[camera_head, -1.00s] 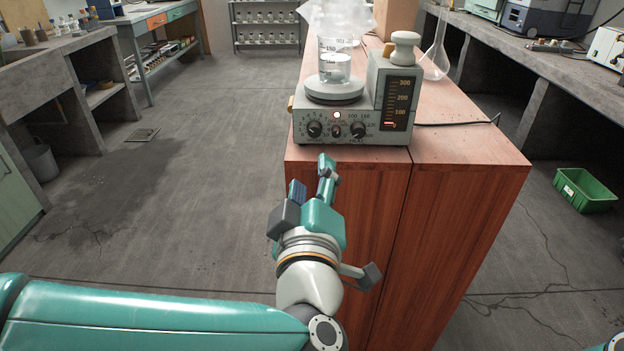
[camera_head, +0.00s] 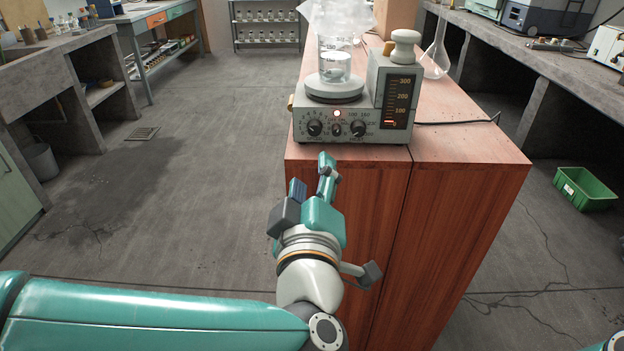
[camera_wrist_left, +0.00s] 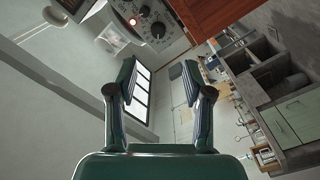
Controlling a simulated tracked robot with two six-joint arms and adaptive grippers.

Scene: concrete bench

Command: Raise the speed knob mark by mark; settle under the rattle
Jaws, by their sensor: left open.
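A grey stirrer hotplate (camera_head: 338,152) stands on the near end of the wooden cabinet top. A glass beaker (camera_head: 335,68) with liquid stands on the round plate (camera_head: 334,87). My left gripper (camera_head: 313,178) is open and empty, below and apart from the knobs. Its spread fingers (camera_wrist_left: 159,75) show in the wrist view.
The wooden cabinet (camera_head: 450,230) drops to the floor right beside my left gripper. A white-topped object (camera_head: 404,48) stands on the stirrer's right housing, with a glass flask (camera_head: 437,55) behind. A cable (camera_head: 460,122) runs right. A green crate (camera_head: 586,190) lies on the floor.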

